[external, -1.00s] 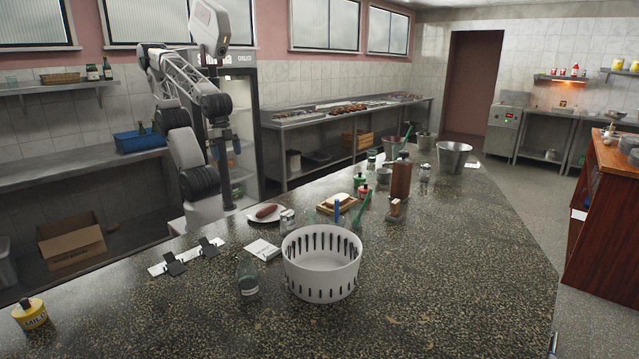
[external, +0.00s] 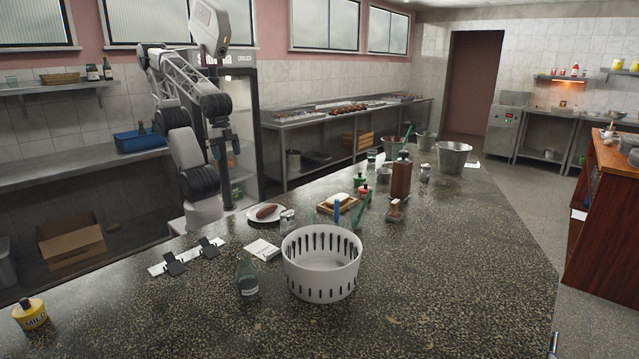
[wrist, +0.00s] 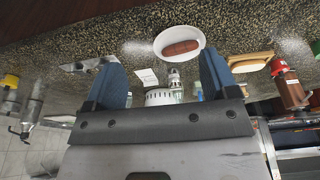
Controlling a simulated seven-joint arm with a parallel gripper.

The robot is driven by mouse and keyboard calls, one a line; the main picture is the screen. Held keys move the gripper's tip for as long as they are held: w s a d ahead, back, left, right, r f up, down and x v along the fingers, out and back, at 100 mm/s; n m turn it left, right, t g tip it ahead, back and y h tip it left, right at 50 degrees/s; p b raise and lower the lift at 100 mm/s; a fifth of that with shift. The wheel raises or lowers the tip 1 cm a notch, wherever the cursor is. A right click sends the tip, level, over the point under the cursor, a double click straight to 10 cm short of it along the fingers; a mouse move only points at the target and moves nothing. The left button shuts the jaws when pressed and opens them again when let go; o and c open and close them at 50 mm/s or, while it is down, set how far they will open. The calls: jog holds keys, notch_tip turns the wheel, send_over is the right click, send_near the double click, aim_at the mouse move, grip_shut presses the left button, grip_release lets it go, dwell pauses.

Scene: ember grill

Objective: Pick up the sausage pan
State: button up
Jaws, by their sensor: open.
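A brown sausage (external: 267,211) lies on a small white oval dish (external: 256,219) near the counter's back edge. I see no other dish holding a sausage on this counter, and whether it is a pan or a plate is unclear. In the wrist view the sausage (wrist: 180,47) and the white dish (wrist: 163,36) show beyond my fingers. My gripper (external: 229,203) points down just left of the dish in the external view, apart from it. In the wrist view my gripper (wrist: 162,82) has its two blue fingers spread wide, with nothing held between them.
A white slotted basket (external: 322,288) and a dark bottle (external: 247,278) stand nearer the camera. A wooden tray (external: 325,208), a tall brown bottle (external: 401,180) and several small containers stand right of the dish. A strip with black clips (external: 174,264) lies to the left.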

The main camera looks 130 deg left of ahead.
jog(key=w+a+m+t+y, duration=0.1)
jog(key=w+a+m+t, duration=0.1)
jog(key=w+a+m, duration=0.65)
jog(key=w+a+m+t+y, duration=0.1)
jog(key=w+a+m+t, duration=0.15)
jog(key=w, duration=1.05)
jog(key=w+a+m+t+y, duration=0.2)
jog(key=w+a+m, duration=0.4)
jog(key=w, duration=0.4)
jog(key=m+t+h, duration=0.3)
jog(key=m+t, duration=0.2)
jog(key=m, duration=1.3)
send_near(393, 202)
jog(key=w, duration=0.1)
jog(key=w+a+f, duration=0.1)
jog(key=shift+w+a+g, duration=0.15)
jog(key=shift+w+g, duration=0.1)
jog(key=shift+w, duration=0.1)
jog(key=shift+x, duration=1.3)
jog(key=shift+w+f, duration=0.15)
jog(key=shift+x, duration=2.4)
